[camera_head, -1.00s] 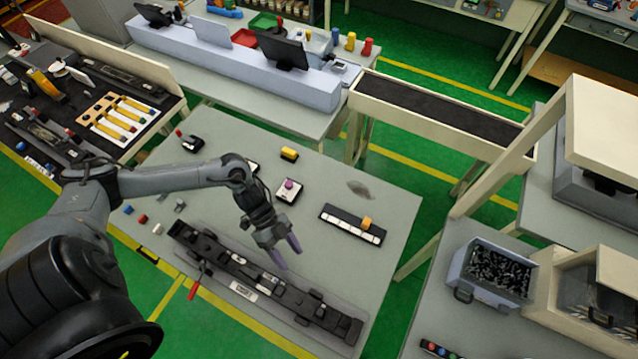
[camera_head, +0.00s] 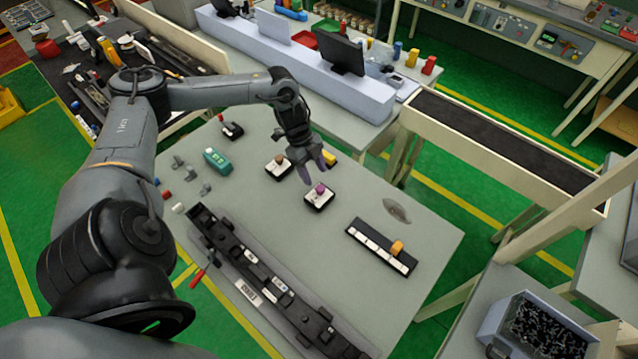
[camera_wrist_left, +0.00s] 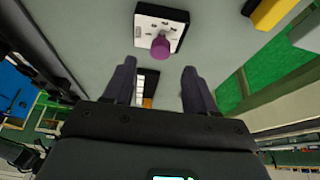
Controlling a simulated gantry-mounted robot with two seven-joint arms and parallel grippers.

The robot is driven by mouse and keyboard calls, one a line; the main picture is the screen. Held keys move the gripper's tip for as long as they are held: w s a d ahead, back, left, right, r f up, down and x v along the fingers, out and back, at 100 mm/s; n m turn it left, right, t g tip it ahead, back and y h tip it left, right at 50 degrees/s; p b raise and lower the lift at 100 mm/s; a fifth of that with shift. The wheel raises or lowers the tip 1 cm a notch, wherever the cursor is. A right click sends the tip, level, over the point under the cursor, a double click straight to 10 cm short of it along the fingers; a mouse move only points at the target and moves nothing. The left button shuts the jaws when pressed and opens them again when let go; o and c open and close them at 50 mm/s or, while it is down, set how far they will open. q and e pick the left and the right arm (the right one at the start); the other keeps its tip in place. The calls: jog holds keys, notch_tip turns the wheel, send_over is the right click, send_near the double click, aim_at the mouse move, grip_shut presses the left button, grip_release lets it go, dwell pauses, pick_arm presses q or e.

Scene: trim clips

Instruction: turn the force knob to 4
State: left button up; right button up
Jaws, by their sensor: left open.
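A small box with a white top (camera_head: 313,201) and a purple knob (camera_head: 320,188) stands on the grey table. In the left wrist view the purple knob (camera_wrist_left: 160,47) and its box (camera_wrist_left: 145,32) lie just beyond my fingertips. A similar box with a brown knob (camera_head: 280,159) stands behind it to the left. I cannot read any labels or numbers, so I cannot tell which one is the force knob. My left gripper (camera_head: 319,168) is open and empty, above and just behind the purple knob, apart from it. My right gripper is not in view.
A long black fixture (camera_head: 225,237) lies along the front of the table. A slider strip with an orange block (camera_head: 397,248) lies to the right. A teal device (camera_head: 216,160) and a yellow block (camera_head: 329,158) are nearby. The table between knob box and fixture is clear.

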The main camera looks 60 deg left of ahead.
aim_at(320, 188)
pick_arm(q)
jog(key=shift+x, duration=2.75)
jog(key=c, duration=1.1)
